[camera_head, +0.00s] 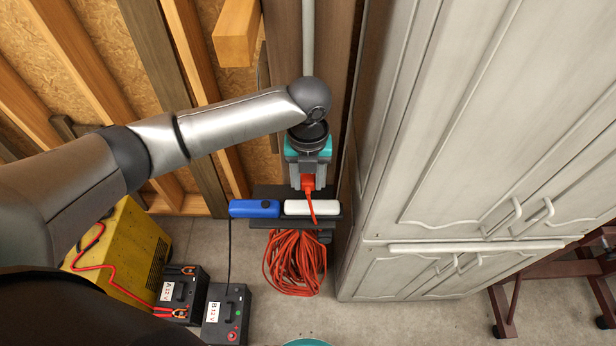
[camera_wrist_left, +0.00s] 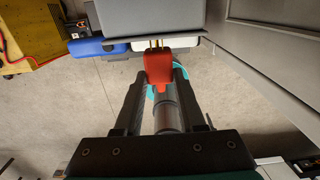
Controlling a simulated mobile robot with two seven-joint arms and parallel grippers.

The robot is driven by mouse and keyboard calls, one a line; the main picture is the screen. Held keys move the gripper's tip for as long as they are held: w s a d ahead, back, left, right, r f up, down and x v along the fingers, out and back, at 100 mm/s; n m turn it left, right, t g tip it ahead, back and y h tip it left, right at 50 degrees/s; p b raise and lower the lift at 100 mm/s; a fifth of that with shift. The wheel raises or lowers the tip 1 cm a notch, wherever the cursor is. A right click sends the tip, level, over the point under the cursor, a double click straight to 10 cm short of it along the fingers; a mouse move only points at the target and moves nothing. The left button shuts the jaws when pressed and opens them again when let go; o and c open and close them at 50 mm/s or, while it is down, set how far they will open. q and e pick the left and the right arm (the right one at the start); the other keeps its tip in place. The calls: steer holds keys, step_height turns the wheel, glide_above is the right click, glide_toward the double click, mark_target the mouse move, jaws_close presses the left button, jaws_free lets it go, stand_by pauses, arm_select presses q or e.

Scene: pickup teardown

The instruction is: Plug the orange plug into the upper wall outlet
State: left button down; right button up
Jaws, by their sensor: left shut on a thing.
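The orange plug (camera_head: 307,184) is between the fingers of my left gripper (camera_head: 308,178), which is shut on it. In the left wrist view the plug (camera_wrist_left: 158,70) sits between the two dark fingertips (camera_wrist_left: 159,76), with its brass pins toward a grey box (camera_wrist_left: 175,17). The pins show just short of or at the box's edge; I cannot tell whether they touch it. An orange cord runs down from the plug in the head view. The outlet openings are not visible, and my arm hides part of the wall. My right gripper is not in view.
A dark shelf (camera_head: 262,222) carries a blue item (camera_head: 254,208) and a white item (camera_head: 311,208). A coiled orange cord (camera_head: 294,263) hangs below. A tall pale cabinet (camera_head: 450,130) stands close on the right. A yellow box (camera_head: 125,255) and two black batteries (camera_head: 227,312) are at lower left.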

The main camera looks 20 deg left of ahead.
arm_select(q)
steer(key=shift+p, duration=0.4)
steer(key=shift+w+a, duration=0.1)
steer(key=shift+w, duration=0.45)
stand_by(0.4)
